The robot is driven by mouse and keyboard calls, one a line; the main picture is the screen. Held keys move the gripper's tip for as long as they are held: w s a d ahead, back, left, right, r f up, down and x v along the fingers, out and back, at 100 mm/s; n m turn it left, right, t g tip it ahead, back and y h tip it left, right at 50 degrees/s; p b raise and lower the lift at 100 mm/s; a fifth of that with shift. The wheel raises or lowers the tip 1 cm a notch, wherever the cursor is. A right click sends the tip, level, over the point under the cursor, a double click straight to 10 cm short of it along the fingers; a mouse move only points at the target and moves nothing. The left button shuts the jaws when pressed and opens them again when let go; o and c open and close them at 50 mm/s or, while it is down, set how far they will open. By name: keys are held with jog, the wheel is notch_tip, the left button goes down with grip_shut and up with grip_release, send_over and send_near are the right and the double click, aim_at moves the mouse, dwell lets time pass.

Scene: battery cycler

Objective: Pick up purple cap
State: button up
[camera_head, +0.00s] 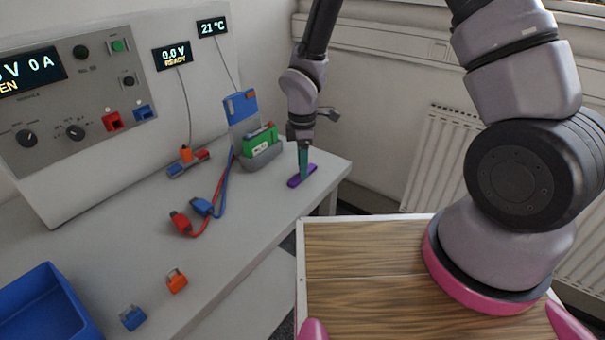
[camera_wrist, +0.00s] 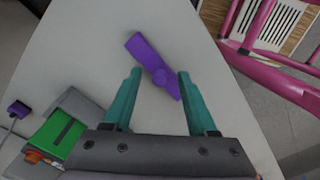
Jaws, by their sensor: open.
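The purple cap (camera_head: 302,176) lies flat on the grey bench near its right end.
A grey holder (camera_head: 262,158) with a green battery (camera_head: 260,140) stands left of the cap. Red and blue plugs (camera_head: 201,207) with cables lie further left. A blue bin (camera_head: 45,305) is at the front left. The bench edge is close to the cap's right.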

grip_shut()
jog(key=shift+r, duration=0.15)
